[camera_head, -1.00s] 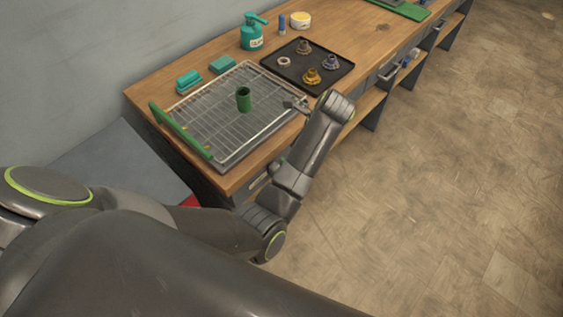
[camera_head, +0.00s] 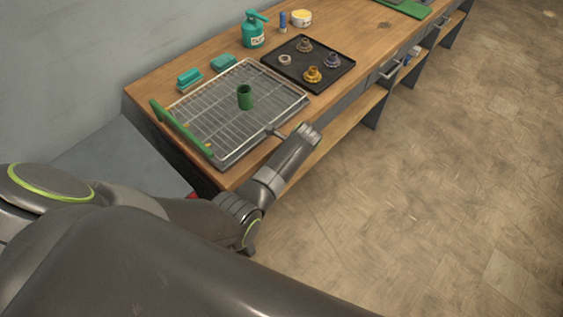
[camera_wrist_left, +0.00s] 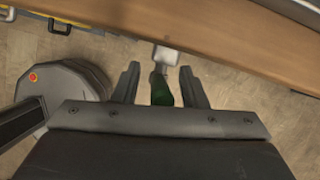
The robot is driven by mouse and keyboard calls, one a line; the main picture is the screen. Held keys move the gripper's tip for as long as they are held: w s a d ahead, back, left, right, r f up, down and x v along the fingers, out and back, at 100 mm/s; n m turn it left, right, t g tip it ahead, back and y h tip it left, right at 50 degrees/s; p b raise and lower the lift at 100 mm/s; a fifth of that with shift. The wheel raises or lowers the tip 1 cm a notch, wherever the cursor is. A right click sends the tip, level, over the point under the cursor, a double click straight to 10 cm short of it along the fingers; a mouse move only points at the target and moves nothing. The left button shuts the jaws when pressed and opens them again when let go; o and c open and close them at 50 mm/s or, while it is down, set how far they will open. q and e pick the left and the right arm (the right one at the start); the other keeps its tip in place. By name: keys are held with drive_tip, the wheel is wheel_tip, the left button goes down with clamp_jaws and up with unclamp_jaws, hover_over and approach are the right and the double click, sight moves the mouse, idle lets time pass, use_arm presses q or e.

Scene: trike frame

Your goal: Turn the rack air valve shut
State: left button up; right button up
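The valve shows in the left wrist view as a pale metal block (camera_wrist_left: 166,54) by the bench edge, with a green lever (camera_wrist_left: 161,90) extending from it toward my palm. My left gripper (camera_wrist_left: 160,78) is open. Its two fingers stand on either side of the green lever, with a gap visible on both sides. In the head view my left arm reaches over the bench's front edge beside the wire rack (camera_head: 215,125); the valve cannot be made out there. My right gripper is not in view.
A green cup (camera_head: 245,97) stands on the rack, which has a green bar (camera_head: 180,128) on its left side. A black tray (camera_head: 335,78) with several metal fittings lies behind. The floor (camera_head: 430,190) to the right is clear.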

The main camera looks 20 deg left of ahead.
use_arm(q)
clamp_jaws()
drive_tip(key=shift+w, duration=0.1)
idle(0.4)
drive_tip(key=shift+w+d+f+g+y+b, duration=0.15)
drive_tip(key=shift+w+g+y+b, duration=0.2)
drive_tip(key=shift+g+b, duration=0.3)
drive_tip(key=shift+w+d+f+m+g+y+b, duration=0.25)
drive_tip(key=shift+w+g+b, duration=0.4)
drive_tip(key=shift+b, duration=1.95)
drive_tip(key=shift+w+d+f+m+g+y+b, duration=0.1)
drive_tip(key=shift+w+m+g+y+b, duration=0.2)
drive_tip(key=shift+g+b, duration=1.5)
drive_tip(key=shift+w+d+f+m+y+b, duration=0.2)
drive_tip(key=shift+w+y+b, duration=0.25)
drive_tip(key=shift+b, duration=2.95)
unclamp_jaws()
drive_tip(key=shift+r, duration=0.1)
